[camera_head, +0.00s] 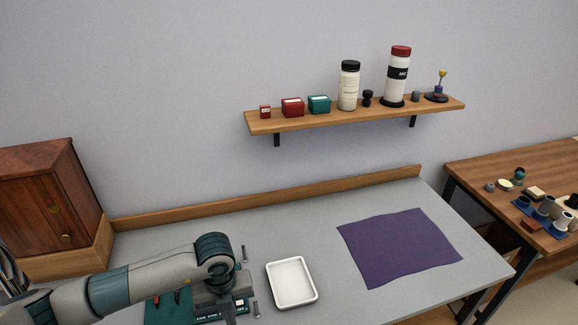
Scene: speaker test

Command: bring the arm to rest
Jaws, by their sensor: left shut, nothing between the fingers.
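My left arm (130,284) comes in from the left, low over the grey workbench (330,225). Its wrist bends downward, and my left gripper (228,311) points down near the front of the bench, shut and empty. The gripper is over or just beside a dark green tray (160,313) with small items. The arm hides part of this tray. I cannot tell whether the fingertips touch anything. My right gripper is not in view.
A white dish (291,283) stands just right of the gripper, and a purple cloth (400,246) lies farther right. A wooden cabinet (45,205) stands at left. A wall shelf (350,119) holds bottles and boxes. A wooden table (480,165) at right holds small items. The bench's middle is clear.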

